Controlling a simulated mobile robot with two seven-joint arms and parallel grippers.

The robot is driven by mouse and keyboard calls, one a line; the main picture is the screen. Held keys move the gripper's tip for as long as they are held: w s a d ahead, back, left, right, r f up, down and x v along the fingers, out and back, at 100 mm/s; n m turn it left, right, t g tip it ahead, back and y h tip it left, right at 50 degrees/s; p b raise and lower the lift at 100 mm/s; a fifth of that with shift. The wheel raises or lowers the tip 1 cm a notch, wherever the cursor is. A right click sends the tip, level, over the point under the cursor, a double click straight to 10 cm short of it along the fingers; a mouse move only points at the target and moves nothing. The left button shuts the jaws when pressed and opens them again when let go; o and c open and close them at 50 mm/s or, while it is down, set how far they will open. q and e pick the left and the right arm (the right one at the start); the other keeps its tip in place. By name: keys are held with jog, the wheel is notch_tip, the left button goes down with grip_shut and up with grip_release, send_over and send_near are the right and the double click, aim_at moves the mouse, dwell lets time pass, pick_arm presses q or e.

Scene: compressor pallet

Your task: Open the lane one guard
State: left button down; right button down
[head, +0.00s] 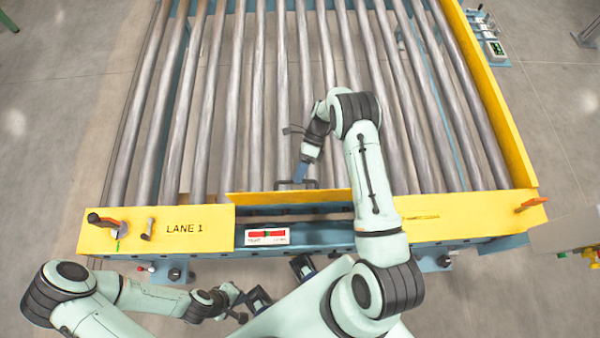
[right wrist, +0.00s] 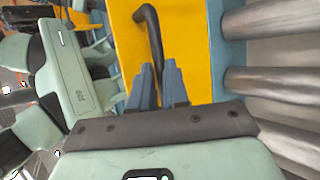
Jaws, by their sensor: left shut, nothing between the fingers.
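The lane one guard (head: 290,197) is a long yellow plate standing along the near end of the rollers, behind the front yellow beam. A dark bent handle (head: 297,184) sits on it; the handle also shows in the right wrist view (right wrist: 150,32) against yellow metal. My right gripper (head: 301,172) reaches down over the rollers to this handle. In the right wrist view its blue-grey fingers (right wrist: 159,70) are close on both sides of the handle's end and appear shut on it. My left gripper (head: 259,299) is shut and empty, low in front of the conveyor.
Another orange handle (head: 532,204) is at right. The rollers (head: 235,110) look empty.

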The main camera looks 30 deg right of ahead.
jog(key=shift+d+f, duration=0.15)
jog(key=shift+f, duration=0.45)
jog(key=shift+s, duration=0.1)
jog(key=c, duration=1.1)
grip_release()
jog(key=shift+w+r, duration=0.2)
jog(key=shift+w, duration=0.05)
jog(key=v, duration=1.3)
jog(key=shift+d+r, duration=0.1)
jog(key=shift+s, duration=0.1)
